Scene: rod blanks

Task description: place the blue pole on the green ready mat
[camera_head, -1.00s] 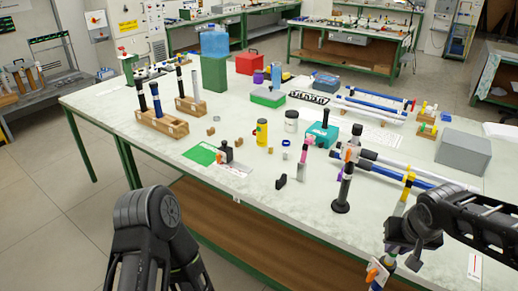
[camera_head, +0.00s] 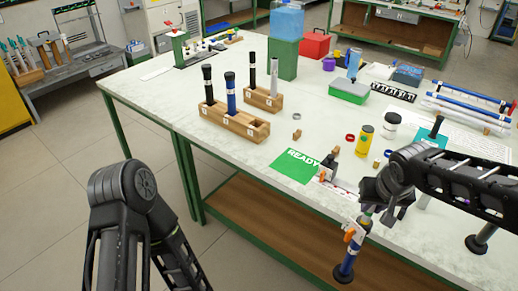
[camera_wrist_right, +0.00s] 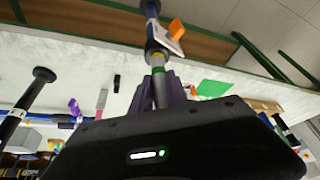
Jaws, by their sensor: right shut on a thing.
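The blue pole (camera_head: 349,260) has a dark end cap and an orange tag, and is tilted in front of the table's near edge. My right gripper (camera_head: 369,209) is shut around its upper part. In the right wrist view the pole (camera_wrist_right: 158,88) runs up from between the jaws, with its blue part near the top edge. The green ready mat (camera_head: 291,168) lies flat near the table's front edge, left of the gripper and apart from the pole. It also shows in the right wrist view (camera_wrist_right: 214,88). My left gripper is out of view; only my left arm shows.
A small dark item (camera_head: 329,166) stands at the mat's right edge. Wooden racks (camera_head: 233,121) holding upright rods stand behind the mat. A yellow can (camera_head: 364,139) stands to its right. Bare tabletop lies left of the mat.

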